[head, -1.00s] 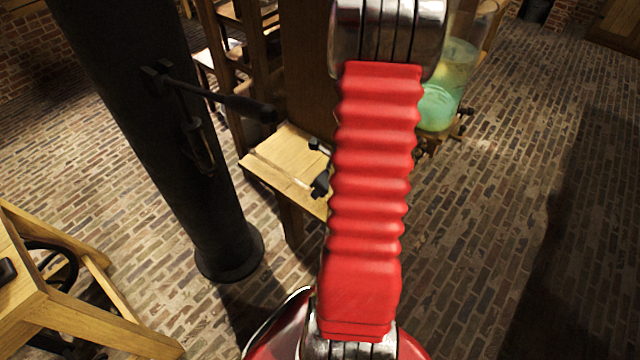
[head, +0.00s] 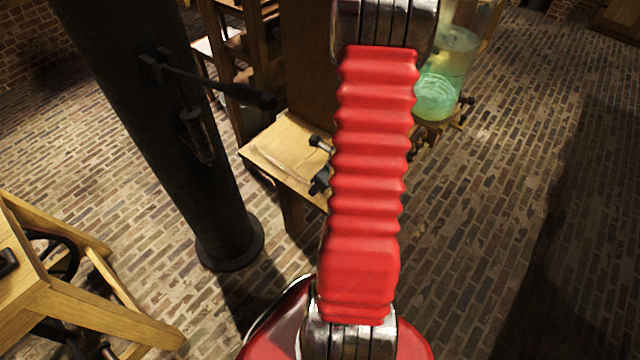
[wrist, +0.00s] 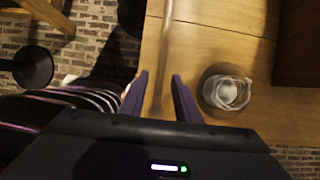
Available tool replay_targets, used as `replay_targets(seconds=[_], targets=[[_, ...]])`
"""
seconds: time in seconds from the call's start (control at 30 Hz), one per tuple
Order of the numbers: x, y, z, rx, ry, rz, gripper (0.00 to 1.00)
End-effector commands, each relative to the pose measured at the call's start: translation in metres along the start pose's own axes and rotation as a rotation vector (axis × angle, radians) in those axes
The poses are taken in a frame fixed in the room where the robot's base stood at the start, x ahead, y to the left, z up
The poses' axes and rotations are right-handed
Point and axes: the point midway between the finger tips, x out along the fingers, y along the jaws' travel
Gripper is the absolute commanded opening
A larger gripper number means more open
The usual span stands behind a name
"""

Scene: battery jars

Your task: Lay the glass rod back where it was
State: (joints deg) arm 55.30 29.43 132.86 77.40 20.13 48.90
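In the wrist view, my gripper (wrist: 160,90) shows its two dark fingers apart, with a clear gap between them, over a wooden bench top (wrist: 215,42). A thin, pale, blurred strip (wrist: 167,30) runs down the wood and into the gap between the fingers. It looks like the glass rod, but I cannot tell for sure. No finger visibly touches it. The bench top also shows in the head view (head: 280,150), partly behind my red arm. My gripper is out of sight in the head view.
A clear glass vessel (wrist: 226,92) stands right of the fingers. In the head view, a jar of green liquid (head: 438,90) stands behind my arm, a black column (head: 165,130) stands left, and a wooden frame (head: 90,315) is at lower left. Brick floor is open at right.

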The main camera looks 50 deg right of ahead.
Motion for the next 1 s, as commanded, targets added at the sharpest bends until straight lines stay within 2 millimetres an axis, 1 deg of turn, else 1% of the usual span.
replay_targets(seconds=[0.3, 0.47, 0.67, 1.0], targets=[[-0.001, 0.0, 0.0, 0.0, 0.0, 0.0, 0.33], [-0.006, 0.0, 0.0, -0.001, -0.001, -0.001, 0.33], [-0.022, -0.001, 0.001, 0.0, -0.002, -0.003, 0.33], [-0.06, -0.001, 0.001, -0.001, -0.002, -0.004, 0.33]])
